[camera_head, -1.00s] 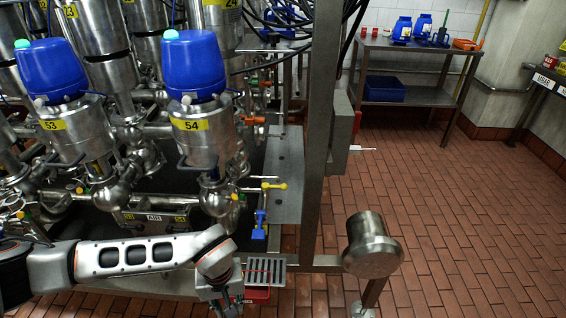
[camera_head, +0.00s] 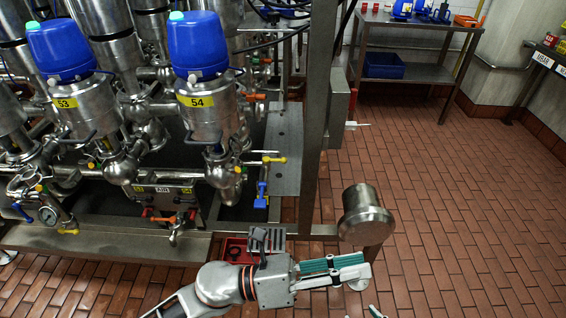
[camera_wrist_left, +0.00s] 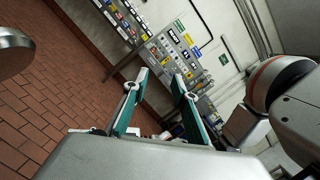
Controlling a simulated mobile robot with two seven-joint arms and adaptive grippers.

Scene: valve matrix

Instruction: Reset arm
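My left arm reaches in from the bottom of the head view, and its gripper (camera_head: 362,268) points right, over the floor below the round steel post. In the left wrist view the two green-padded fingers of this gripper (camera_wrist_left: 159,80) stand apart with nothing between them. It is open and touches nothing that I can see. A small pale and green tip at the bottom edge of the head view may be my right gripper (camera_head: 375,312); the rest is out of frame.
The valve rack with blue-capped valves 53 (camera_head: 62,50) and 54 (camera_head: 194,45) stands at left. A round-topped steel post (camera_head: 366,212) is just above the left gripper. A red tray (camera_head: 234,250) lies behind the forearm. A steel table (camera_head: 430,49) stands far back. Tiled floor at right is clear.

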